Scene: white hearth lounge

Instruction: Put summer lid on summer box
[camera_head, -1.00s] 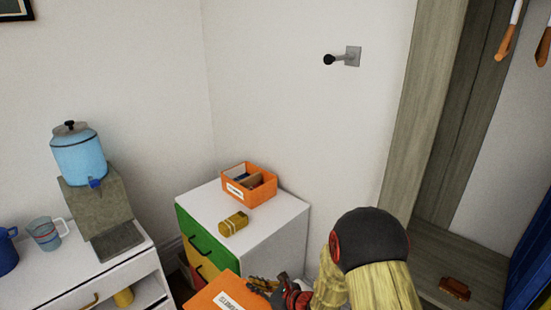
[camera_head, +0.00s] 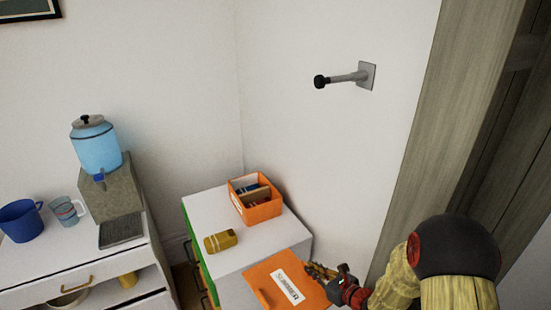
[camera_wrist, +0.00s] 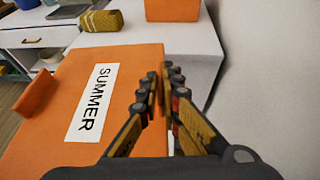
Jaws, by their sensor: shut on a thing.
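The summer lid (camera_head: 264,279) is a flat orange panel with a white label reading SUMMER. It is held roughly level just in front of the white chest of drawers. My gripper (camera_head: 318,272) is shut on the lid's right edge; the wrist view shows the fingers (camera_wrist: 163,95) on that edge. The orange open box (camera_head: 262,211) stands at the back of the chest top, with a divider and small dark items inside. Its lower part also shows at the top of the wrist view (camera_wrist: 172,10). The lid is apart from the box.
A yellow wrapped bundle (camera_head: 221,241) lies on the chest top (camera_head: 206,212), left of the box. A wall peg (camera_head: 345,78) juts out above. A blue dispenser (camera_head: 96,146), mug (camera_head: 20,221) and cup (camera_head: 66,211) stand on the left cabinet. A wooden frame (camera_head: 440,120) rises at right.

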